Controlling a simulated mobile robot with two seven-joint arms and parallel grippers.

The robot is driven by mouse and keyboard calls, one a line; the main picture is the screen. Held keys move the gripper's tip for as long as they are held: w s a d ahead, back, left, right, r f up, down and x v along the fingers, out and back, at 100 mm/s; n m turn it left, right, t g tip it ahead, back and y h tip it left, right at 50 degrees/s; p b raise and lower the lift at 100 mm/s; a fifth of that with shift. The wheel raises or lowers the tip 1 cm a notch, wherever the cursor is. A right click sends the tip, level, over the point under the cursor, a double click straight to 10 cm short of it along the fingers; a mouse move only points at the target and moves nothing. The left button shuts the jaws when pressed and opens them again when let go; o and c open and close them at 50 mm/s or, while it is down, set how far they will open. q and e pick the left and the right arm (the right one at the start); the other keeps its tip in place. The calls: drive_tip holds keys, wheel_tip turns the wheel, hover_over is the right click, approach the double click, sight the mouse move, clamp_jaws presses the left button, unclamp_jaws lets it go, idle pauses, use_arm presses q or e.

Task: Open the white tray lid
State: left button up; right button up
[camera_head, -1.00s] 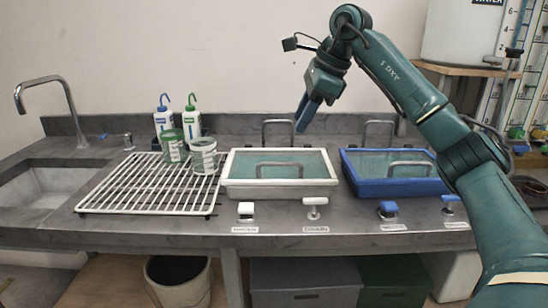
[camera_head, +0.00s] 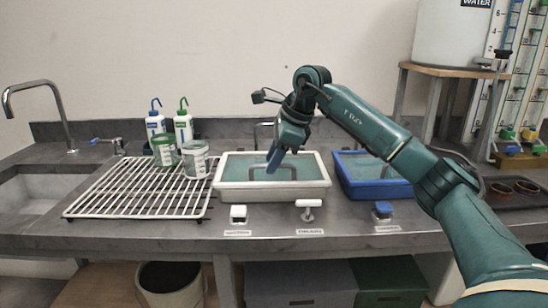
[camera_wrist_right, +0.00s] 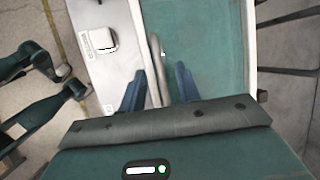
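The white tray (camera_head: 222,195) sits on the bench with a teal-looking lid panel (camera_head: 235,170) inside its white rim. A grey bar handle (camera_wrist_right: 156,60) stands on the lid near its front side. My right gripper (camera_head: 273,163) is over the tray, pointing down at the handle. In the right wrist view its two blue fingers (camera_wrist_right: 160,88) are apart, with the bar handle between them. I cannot tell whether either finger touches it. The lid lies in the tray. My left gripper does not show.
A blue tray (camera_head: 378,190) stands right of the white one. A white rack (camera_head: 130,195) with green-and-white cups (camera_head: 195,160) is on the left. Small labelled valves, one white-topped (camera_head: 309,208), line the front edge. A tap (camera_head: 40,88) and sink are far left.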

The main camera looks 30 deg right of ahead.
clamp_jaws()
idle(0.3)
drive_tip(key=shift+r, duration=0.15)
